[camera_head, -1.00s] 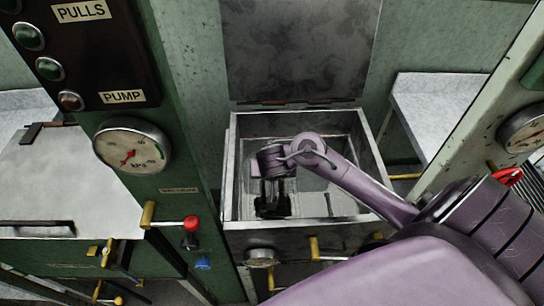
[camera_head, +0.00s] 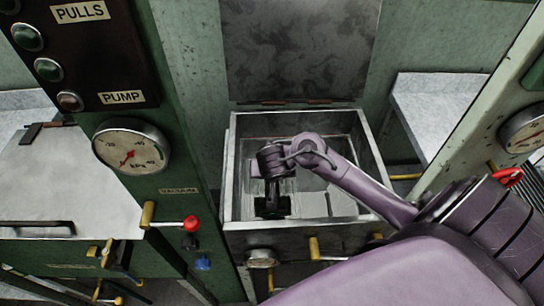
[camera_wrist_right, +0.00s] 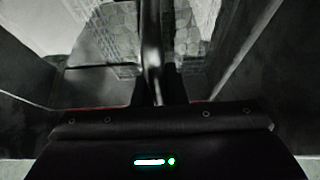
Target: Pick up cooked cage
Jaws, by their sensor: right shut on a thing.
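The cage (camera_wrist_right: 110,30) shows in the right wrist view as wire mesh with pale rounded lumps inside, on both sides of a dark upright bar (camera_wrist_right: 151,45). My right gripper (camera_head: 271,208) reaches down into the open metal basin (camera_head: 232,165). In the right wrist view my right gripper (camera_wrist_right: 157,88) is shut on that bar, which looks like the cage's handle. In the head view my arm and gripper hide much of the cage, and its outline is hard to make out. My left gripper is not in view.
The basin's lid (camera_head: 300,50) stands raised behind it. Green panels flank the basin, the left one with a pressure gauge (camera_head: 131,146) and a red-knobbed lever (camera_head: 190,223). A closed pale lid (camera_head: 75,185) lies at left. A pale worktop (camera_head: 430,105) is at right.

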